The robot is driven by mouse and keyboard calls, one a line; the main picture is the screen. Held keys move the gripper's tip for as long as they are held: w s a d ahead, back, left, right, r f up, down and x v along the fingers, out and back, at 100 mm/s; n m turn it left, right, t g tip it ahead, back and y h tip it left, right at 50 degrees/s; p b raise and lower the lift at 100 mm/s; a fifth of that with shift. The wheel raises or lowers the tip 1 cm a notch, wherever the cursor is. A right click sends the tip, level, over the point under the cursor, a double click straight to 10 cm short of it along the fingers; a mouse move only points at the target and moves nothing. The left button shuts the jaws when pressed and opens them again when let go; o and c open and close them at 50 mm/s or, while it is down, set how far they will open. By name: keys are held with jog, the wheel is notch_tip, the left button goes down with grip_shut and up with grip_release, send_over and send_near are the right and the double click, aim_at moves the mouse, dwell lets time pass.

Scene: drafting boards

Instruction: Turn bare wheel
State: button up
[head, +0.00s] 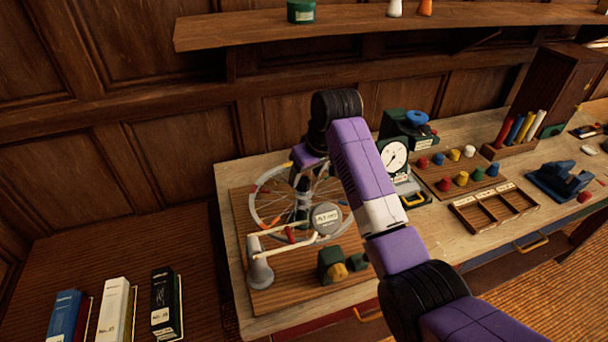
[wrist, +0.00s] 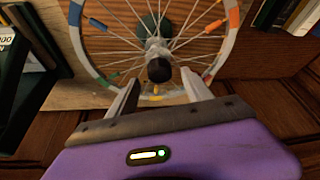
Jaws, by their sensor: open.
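The bare wheel (head: 254,212) is a spoked rim with coloured patches, standing on a wooden board at the left end of the bench. In the wrist view the wheel (wrist: 77,45) fills the upper part, with its pale hub and black axle end (wrist: 159,70) at the middle. My gripper (head: 302,178) is over the wheel in the head view, and its fingers are partly hidden there. In the wrist view my gripper (wrist: 160,82) is open, with its two pale fingers either side of the black axle end. I cannot tell whether they touch anything.
Books (head: 165,300) stand at the lower left; a shelf (head: 400,22) hangs above.

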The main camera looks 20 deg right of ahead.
jog(key=shift+x, duration=1.2)
grip_shut()
